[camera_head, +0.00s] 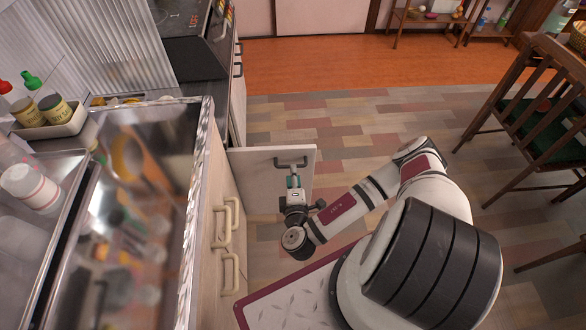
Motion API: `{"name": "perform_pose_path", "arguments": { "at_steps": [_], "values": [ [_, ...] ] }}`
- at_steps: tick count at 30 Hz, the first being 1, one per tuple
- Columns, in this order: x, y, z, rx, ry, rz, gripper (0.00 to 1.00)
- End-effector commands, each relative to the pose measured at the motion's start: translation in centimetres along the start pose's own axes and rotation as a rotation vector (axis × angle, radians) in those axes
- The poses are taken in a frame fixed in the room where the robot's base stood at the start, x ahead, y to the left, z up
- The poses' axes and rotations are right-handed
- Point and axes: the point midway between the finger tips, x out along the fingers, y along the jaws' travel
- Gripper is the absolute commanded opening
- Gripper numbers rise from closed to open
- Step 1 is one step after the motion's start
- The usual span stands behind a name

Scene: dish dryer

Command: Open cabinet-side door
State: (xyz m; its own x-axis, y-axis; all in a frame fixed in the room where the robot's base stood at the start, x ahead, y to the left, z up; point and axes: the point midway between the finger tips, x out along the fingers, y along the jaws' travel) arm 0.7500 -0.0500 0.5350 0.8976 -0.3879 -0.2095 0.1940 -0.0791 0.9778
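A pale cabinet door (268,182) stands out from the cabinet front (225,182), roughly square to it, with its left edge at the cabinet. Its dark bar handle (291,162) is near the door's top edge and faces me. My gripper (293,180) is just below the handle in the picture, in front of the door, pointing at it. The fingertips are small, and I cannot tell whether they touch the handle or how wide they are. The inside of the cabinet is hidden.
More cabinet handles (229,272) stick out at the left, near my arm. A steel counter (130,200) with blurred items and a bottle tray (55,124) is above. A stove (190,35) stands behind. Wooden chairs (535,120) are right. The tiled floor (370,125) beyond is clear.

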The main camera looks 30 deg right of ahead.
Motion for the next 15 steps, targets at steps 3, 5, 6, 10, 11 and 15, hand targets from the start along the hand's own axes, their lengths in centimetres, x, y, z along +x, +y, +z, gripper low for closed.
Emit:
{"name": "perform_pose_path", "arguments": {
  "at_steps": [3,5,6,10,11,15],
  "values": [
    [-1.5,0.0,-0.1,-0.001,0.003,-0.001,0.31],
    [-2.0,0.0,-0.1,0.0,0.002,0.0,0.31],
    [-2.2,0.0,0.0,0.001,0.001,0.0,0.31],
    [-2.5,0.0,0.0,0.001,-0.001,0.001,0.31],
    [-2.5,0.0,0.0,0.001,-0.001,0.001,0.31],
    [-2.5,0.0,0.0,0.001,-0.001,0.001,0.31]
  ]
}}
